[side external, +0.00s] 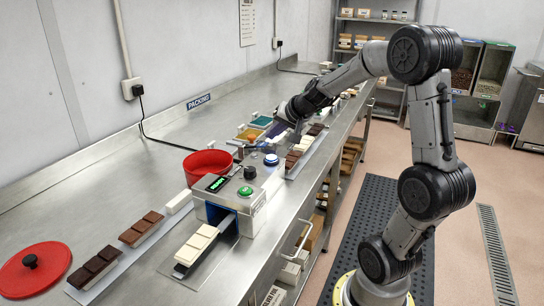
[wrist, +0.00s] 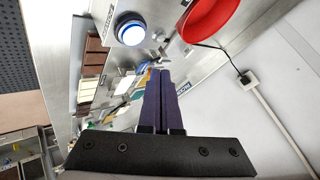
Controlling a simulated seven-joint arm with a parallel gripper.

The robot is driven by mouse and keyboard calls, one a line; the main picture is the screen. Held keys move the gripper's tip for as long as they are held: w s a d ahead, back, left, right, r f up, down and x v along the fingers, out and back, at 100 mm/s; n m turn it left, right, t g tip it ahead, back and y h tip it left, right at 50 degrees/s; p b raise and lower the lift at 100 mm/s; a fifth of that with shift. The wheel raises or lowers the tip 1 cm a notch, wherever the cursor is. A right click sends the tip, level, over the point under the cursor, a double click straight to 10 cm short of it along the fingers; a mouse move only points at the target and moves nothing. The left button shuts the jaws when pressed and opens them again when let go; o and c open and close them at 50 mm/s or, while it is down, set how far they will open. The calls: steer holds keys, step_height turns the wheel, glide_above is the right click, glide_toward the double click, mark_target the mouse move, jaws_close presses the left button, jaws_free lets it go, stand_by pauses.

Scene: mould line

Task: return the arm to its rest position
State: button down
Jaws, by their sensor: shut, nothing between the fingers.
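My gripper (side external: 298,132) is above the far part of the steel bench (side external: 150,165) in the side view, at the end of my bent arm. In the wrist view its two dark fingers (wrist: 160,74) lie side by side, shut, with nothing between them. The fingertips are beyond a blue button (side external: 271,159), which also shows in the wrist view (wrist: 131,30). I cannot tell exactly how far the fingertips are above the bench.
A red bowl (side external: 207,165) stands behind a machine with a green display (side external: 218,184). Chocolate bars (side external: 140,229) lie in a row along the bench front, some (side external: 300,150) close to my gripper. A red lid (side external: 35,268) lies front left. Shelves (side external: 375,30) stand at the back.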

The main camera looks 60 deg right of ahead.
steer(key=shift+r, duration=0.45)
